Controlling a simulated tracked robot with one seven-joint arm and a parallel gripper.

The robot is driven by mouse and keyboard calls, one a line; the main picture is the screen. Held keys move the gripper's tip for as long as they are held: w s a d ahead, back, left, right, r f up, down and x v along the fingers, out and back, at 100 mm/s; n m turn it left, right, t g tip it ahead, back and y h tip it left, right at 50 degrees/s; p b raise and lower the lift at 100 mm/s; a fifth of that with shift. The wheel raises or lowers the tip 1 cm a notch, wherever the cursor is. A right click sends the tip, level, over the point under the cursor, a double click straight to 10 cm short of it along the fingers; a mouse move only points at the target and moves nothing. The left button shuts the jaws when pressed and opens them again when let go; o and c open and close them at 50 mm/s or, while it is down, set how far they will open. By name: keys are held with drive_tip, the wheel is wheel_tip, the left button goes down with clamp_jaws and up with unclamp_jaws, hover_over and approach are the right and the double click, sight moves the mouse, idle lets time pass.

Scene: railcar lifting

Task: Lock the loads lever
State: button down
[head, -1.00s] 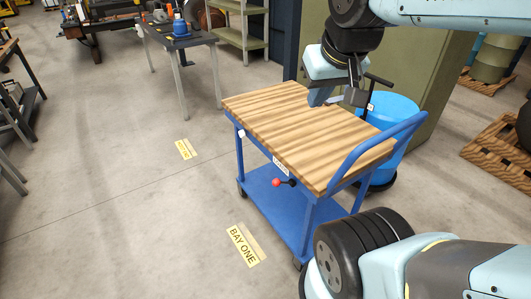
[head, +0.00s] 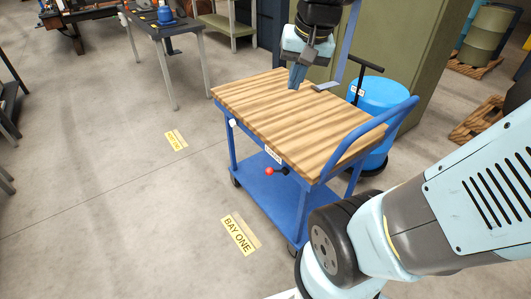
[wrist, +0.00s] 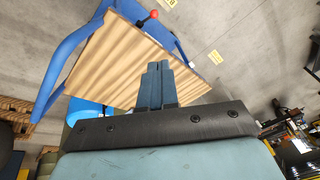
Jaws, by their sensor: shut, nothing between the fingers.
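The lever is a short dark arm with a red ball knob (head: 269,171), on the near side of the blue cart (head: 272,197) just below its wooden top (head: 270,110). A white label (head: 273,154) sits on the cart edge above it; its print is too small to read. In the wrist view the red knob (wrist: 154,14) shows beyond the edge of the top. My gripper (head: 296,82) is shut and empty, over the far part of the wooden top, apart from the lever. Its closed fingers (wrist: 158,84) point toward the wooden top.
A blue push handle (head: 375,135) rises at the cart's right end. A blue drum (head: 384,95) and a green cabinet (head: 425,60) stand behind. Open floor lies left and in front of the cart, with a yellow BAY ONE marking (head: 238,235).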

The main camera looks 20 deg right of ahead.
drive_tip(key=w+d+f+m+g, duration=0.1)
drive_tip(key=w+f+m+g, duration=0.2)
drive_tip(key=w+f+m, duration=0.2)
drive_tip(key=w+f+m+g+y, duration=0.1)
drive_tip(key=w+f+m+g, duration=0.2)
drive_tip(key=w+f, duration=0.7)
wheel_tip(320, 180, down, 8)
drive_tip(key=m, duration=0.2)
drive_tip(key=shift+w+d+m, duration=0.35)
drive_tip(key=shift+m, duration=0.05)
drive_tip(key=shift+f, duration=0.15)
hover_over(277, 171)
drive_tip(key=a, duration=0.2)
drive_tip(key=f, duration=1.3)
drive_tip(key=shift+w+a+f, duration=0.1)
drive_tip(key=shift+w+a, duration=0.05)
drive_tip(key=shift+w, duration=0.1)
